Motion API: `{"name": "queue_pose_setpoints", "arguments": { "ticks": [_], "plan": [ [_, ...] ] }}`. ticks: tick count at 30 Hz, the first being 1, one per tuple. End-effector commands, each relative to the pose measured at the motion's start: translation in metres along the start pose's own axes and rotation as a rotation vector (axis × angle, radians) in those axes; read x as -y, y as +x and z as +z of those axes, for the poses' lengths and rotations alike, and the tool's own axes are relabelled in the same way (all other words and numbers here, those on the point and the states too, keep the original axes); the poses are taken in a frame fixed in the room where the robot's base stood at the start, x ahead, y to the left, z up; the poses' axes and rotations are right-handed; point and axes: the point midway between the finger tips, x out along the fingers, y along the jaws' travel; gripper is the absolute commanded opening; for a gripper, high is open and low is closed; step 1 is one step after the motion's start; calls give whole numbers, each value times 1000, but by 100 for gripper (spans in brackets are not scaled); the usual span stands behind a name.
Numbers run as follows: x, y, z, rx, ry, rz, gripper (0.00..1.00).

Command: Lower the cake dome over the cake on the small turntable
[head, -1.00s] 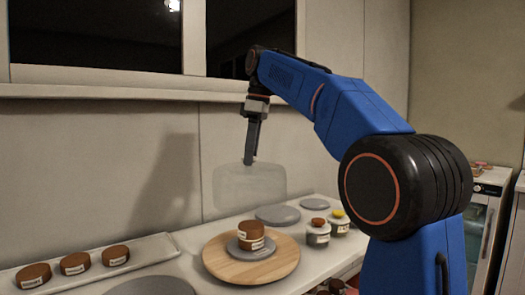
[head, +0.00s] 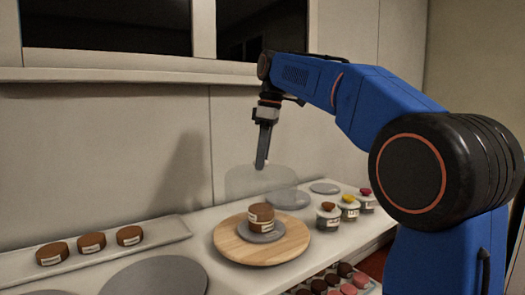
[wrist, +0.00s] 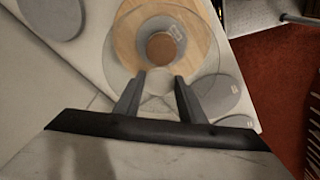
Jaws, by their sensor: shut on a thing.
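The clear cake dome (head: 240,183) hangs upright from my gripper (head: 262,163), which is shut on its top. In the head view its lower edge shows just behind the top of the brown cake (head: 261,213). The cake has a white label and sits on a small grey disc (head: 277,234) on a round wooden board (head: 235,247). In the wrist view my gripper's fingers (wrist: 158,88) point toward the cake (wrist: 161,46), and the faint dome outline surrounds the cake. The height of the dome's rim over the disc is hard to tell.
A white tray with several small brown cakes (head: 91,242) lies at left. A large grey disc (head: 155,278) is at front left, and grey discs (head: 288,199) lie behind. Several topped jars (head: 328,216) stand right of the board. The counter's edge is at right.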

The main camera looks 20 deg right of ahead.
Motion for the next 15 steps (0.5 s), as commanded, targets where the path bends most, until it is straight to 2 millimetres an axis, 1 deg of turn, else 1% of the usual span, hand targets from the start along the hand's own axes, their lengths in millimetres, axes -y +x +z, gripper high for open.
{"name": "queue_pose_setpoints", "arguments": {
  "ticks": [15],
  "plan": [
    [0, 38, 6, 0, 1, 0, 0]
  ]
}}
